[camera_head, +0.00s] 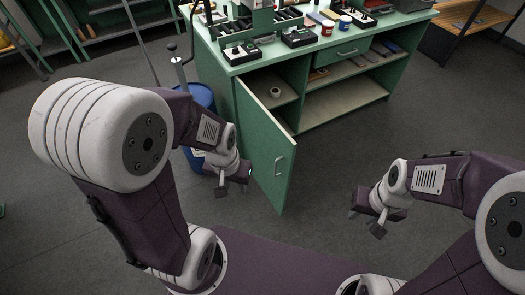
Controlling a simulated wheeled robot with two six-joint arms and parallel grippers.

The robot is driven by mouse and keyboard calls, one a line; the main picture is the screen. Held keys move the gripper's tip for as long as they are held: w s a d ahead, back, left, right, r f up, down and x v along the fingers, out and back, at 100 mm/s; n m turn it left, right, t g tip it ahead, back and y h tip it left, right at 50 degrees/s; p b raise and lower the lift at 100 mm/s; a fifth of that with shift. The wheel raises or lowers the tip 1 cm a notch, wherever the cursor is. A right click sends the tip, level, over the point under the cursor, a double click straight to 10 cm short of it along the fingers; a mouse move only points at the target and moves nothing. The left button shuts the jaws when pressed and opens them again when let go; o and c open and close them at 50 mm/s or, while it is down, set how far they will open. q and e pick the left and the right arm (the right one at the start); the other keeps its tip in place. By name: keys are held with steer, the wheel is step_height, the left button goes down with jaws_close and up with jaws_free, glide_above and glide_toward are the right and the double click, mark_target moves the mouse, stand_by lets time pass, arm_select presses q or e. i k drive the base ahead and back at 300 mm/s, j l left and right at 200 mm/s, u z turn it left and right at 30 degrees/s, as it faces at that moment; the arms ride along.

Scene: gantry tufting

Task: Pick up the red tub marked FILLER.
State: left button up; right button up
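A small red tub (327,28) stands on the green workbench top (377,26), toward its front edge; its marking is too small to read. My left gripper (233,188) is open and empty, low in front of the bench, left of the open cabinet door. My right gripper (365,222) is open and empty over the floor, right of that door. Both grippers are well apart from the tub.
The green cabinet door (262,145) swings out toward me between my grippers. A blue barrel (198,97) stands left of the bench, partly behind my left arm. A blue-and-white tub (345,22) and several devices crowd the bench top.

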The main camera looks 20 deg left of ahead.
mark_target(327, 25)
steer(key=i+l+u, duration=0.4)
steer(key=i+l, duration=0.15)
steer(key=l, duration=0.15)
steer(key=i+l+u, duration=0.2)
steer(key=l, duration=0.2)
steer(key=i+l+u, duration=0.55)
steer(key=i+l, duration=0.2)
steer(key=i+l+u, duration=0.25)
steer(key=l, duration=0.3)
steer(key=i+l+u, duration=0.5)
steer(key=l, duration=0.3)
steer(key=i, duration=0.1)
